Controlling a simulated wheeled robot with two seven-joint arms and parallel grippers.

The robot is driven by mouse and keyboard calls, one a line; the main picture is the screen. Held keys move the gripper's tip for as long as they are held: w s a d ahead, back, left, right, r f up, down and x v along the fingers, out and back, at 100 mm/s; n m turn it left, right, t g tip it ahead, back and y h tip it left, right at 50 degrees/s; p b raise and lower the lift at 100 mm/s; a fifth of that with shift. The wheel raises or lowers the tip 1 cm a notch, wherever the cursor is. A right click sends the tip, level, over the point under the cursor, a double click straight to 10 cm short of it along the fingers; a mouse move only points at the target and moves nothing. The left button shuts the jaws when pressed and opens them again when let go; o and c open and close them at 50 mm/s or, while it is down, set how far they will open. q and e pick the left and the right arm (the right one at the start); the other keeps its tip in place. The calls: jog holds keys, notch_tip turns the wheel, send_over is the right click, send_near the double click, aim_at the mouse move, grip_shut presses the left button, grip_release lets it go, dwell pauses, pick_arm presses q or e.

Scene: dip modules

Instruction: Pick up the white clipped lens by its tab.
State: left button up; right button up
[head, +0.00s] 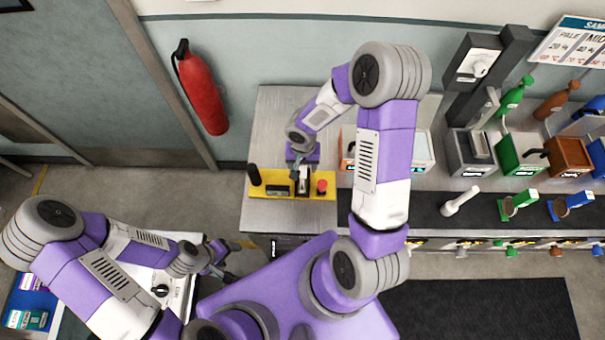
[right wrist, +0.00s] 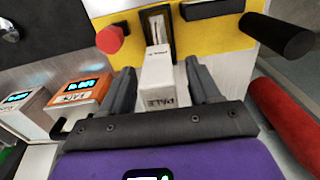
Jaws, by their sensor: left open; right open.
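A white piece with a block-like tab lettered PALE (right wrist: 156,76) stands at a dark slot (right wrist: 156,28) in the yellow panel in the right wrist view. I take it for the white clipped lens; no round lens part shows. My right gripper (right wrist: 160,67) is open, with one finger on each side of the tab; whether either finger touches it I cannot tell. In the head view the right gripper (head: 303,172) is over the yellow panel (head: 265,189) and mostly covers the white piece. My left gripper (head: 228,268) is open and empty, low at the left.
A red button (head: 322,187) and a black post (head: 254,175) flank the slot. An orange-fronted box (head: 348,150) is close on the right. A white handled piece (head: 459,201) and green (head: 517,204) and blue (head: 570,205) ones lie on the dark strip further right.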

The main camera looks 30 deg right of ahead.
jog(key=shift+f, duration=0.7)
grip_shut()
jog(key=shift+r, duration=0.1)
